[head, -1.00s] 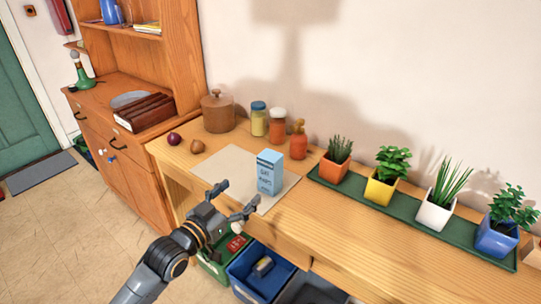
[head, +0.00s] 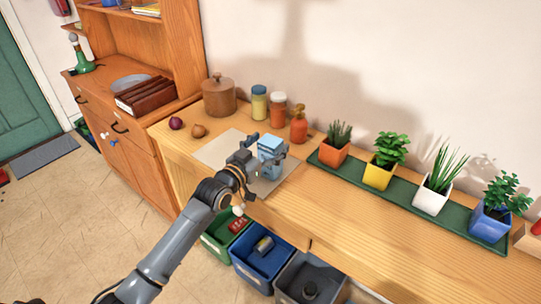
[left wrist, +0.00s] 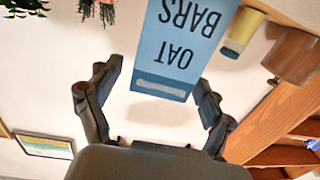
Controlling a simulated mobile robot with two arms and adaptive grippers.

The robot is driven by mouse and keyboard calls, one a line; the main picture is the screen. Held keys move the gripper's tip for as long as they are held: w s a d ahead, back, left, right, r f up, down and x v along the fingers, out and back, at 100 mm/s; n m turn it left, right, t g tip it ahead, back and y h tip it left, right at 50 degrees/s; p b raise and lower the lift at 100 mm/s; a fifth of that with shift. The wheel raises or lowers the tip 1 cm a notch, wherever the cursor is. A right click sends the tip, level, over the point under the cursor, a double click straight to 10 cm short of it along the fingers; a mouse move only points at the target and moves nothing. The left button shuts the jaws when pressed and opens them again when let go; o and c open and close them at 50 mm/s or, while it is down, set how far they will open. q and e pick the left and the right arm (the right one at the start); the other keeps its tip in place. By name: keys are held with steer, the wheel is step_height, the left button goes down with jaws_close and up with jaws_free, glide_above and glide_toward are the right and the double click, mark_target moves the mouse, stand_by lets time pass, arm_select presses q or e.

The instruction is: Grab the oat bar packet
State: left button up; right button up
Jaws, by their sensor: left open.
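The oat bar packet (head: 270,144) is a light blue box standing upright on a pale mat (head: 214,151) on the wooden counter. My left gripper (head: 265,148) is at the packet, with its fingers open on either side of it. In the left wrist view the packet (left wrist: 178,45), lettered "OAT BARS", appears upside down between the two spread fingers of my left gripper (left wrist: 158,75). A gap shows at the left finger; the right finger looks close to the box, and I cannot tell if it touches. My right gripper is not in view.
Behind stand a brown pot (head: 219,97), a yellow jar (head: 259,104) and an orange bottle (head: 299,125). Onions (head: 198,131) lie at the left. Potted plants on a green runner (head: 405,198) fill the right rear. Bins (head: 262,262) sit below; the front right counter is clear.

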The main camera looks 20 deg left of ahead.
arm_select(q)
steer(key=shift+w+d, duration=0.15)
steer(key=shift+w, duration=0.45)
steer(key=shift+s, duration=0.1)
steer(key=c, duration=1)
steer(key=shift+c, duration=0.2)
